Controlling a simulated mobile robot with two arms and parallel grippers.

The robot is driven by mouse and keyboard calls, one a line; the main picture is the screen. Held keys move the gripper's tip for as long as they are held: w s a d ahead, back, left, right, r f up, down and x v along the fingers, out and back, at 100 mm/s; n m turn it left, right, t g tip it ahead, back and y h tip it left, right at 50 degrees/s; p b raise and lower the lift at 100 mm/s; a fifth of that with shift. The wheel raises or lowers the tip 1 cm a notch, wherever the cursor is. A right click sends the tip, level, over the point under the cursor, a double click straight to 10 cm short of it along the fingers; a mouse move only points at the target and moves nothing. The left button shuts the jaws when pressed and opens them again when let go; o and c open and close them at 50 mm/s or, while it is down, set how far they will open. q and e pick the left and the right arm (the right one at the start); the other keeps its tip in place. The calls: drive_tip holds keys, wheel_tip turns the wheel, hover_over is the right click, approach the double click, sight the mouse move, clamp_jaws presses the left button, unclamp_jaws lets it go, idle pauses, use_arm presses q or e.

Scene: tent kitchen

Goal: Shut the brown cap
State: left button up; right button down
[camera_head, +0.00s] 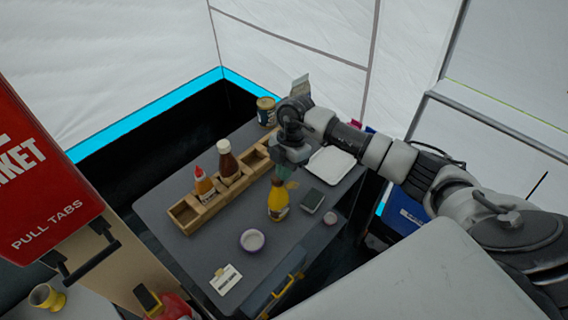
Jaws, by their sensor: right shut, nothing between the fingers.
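A yellow bottle (278,205) stands upright on the dark table, right of the wooden rack. A small brownish piece (292,185) shows at its top right, under my gripper; it may be the brown cap, but it is too small to tell whether it is open or shut. My right gripper (284,173) points down just above the bottle's top, shut with nothing in it. I cannot tell whether it touches the bottle or the brownish piece. The gripper partly hides the bottle's top. My left gripper is out of view.
A wooden rack (214,206) holds a red-tipped bottle (204,187) and a brown bottle with a white top (228,165). A purple-rimmed bowl (252,241), a dark box (312,200), a white tray (331,165) and a jar (266,112) stand around. Table front-left is fairly clear.

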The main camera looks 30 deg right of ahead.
drive_tip(key=shift+s+f+t+b, duration=0.55)
drive_tip(key=shift+s+f+t, duration=0.1)
drive_tip(key=shift+f, duration=0.25)
drive_tip(key=shift+f, duration=0.1)
